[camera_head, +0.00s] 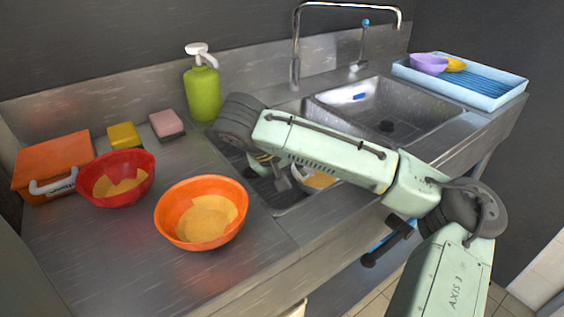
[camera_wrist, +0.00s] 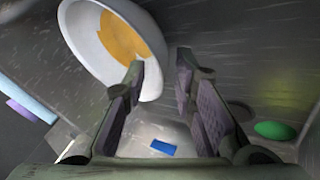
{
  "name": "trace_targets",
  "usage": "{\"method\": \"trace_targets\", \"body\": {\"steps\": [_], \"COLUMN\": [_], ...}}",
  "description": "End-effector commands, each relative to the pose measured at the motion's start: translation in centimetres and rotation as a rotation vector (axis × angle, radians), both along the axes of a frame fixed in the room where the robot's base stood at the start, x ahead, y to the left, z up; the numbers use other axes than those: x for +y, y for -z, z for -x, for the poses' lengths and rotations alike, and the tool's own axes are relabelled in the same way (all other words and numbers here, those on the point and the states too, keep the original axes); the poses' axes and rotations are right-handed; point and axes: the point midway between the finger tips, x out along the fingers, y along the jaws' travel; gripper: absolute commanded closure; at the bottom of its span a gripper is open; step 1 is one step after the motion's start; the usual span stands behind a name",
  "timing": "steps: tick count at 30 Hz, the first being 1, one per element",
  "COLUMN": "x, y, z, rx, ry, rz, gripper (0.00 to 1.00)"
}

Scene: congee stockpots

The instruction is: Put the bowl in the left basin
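A white bowl with a yellow-orange patch inside (camera_head: 322,181) is in the left basin (camera_head: 266,193), partly hidden by my arm. In the wrist view the white bowl (camera_wrist: 82,42) looks tilted at the upper left. My gripper (camera_wrist: 160,72) is open, with a clear gap between its fingers. The left fingertip overlaps the bowl's rim in the picture; I cannot tell whether they touch. In the head view my gripper reaches down into the left basin beside the bowl, largely hidden by my arm.
A red bowl (camera_head: 112,187) and an orange bowl (camera_head: 190,232) stand on the left counter. A green soap bottle (camera_head: 204,95) stands behind the left basin. The right basin (camera_head: 405,108) holds a small blue item. A blue tray (camera_head: 480,92) holds purple and yellow bowls.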

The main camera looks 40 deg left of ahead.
Motion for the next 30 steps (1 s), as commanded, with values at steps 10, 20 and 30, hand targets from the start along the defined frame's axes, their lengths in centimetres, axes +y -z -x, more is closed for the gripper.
{"method": "trace_targets", "body": {"steps": [10, 20, 30], "x": [0.4, 0.6, 0.6], "y": [-6.1, -8.5, -8.5], "z": [4.3, 6.1, 6.1], "rx": [-0.005, -0.001, 0.0], "ry": [-0.002, 0.0, 0.0], "rz": [0.002, 0.001, 0.0], "gripper": [0.75, 0.75, 0.75]}}
